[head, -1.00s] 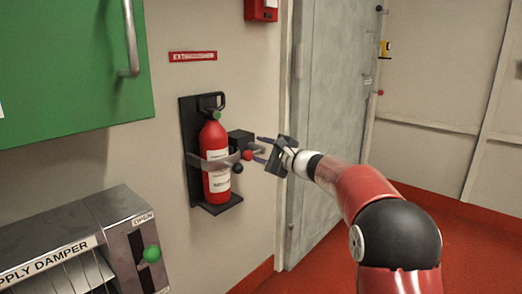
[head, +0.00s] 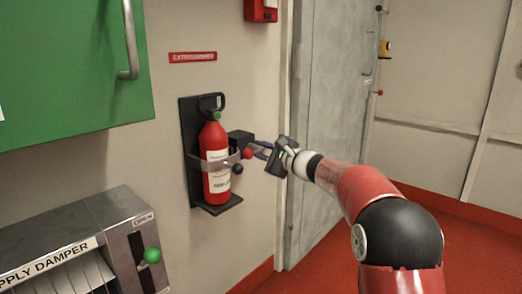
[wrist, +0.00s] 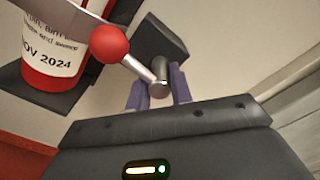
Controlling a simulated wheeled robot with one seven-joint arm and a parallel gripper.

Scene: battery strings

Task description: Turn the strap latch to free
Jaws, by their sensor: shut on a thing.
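The strap latch (head: 247,153) is a lever with a red ball knob, beside the extinguisher at the end of its metal strap (head: 217,161). In the wrist view the latch's red ball (wrist: 108,44) is at upper left, and a metal rod runs from it to a grey cylindrical end. My gripper (head: 260,149) reaches in from the right. In the wrist view its purple fingers (wrist: 158,90) are closed on either side of that grey end. The red ball is outside the fingers. The red extinguisher (head: 215,180) stands upright in its black bracket (head: 188,135), with the strap around it.
A black block (head: 240,140) is on the wall just above the latch, and a black knob (head: 238,168) is below it. A grey door (head: 335,120) is to the right. A supply damper box (head: 125,220) is at lower left, under a green cabinet (head: 70,70).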

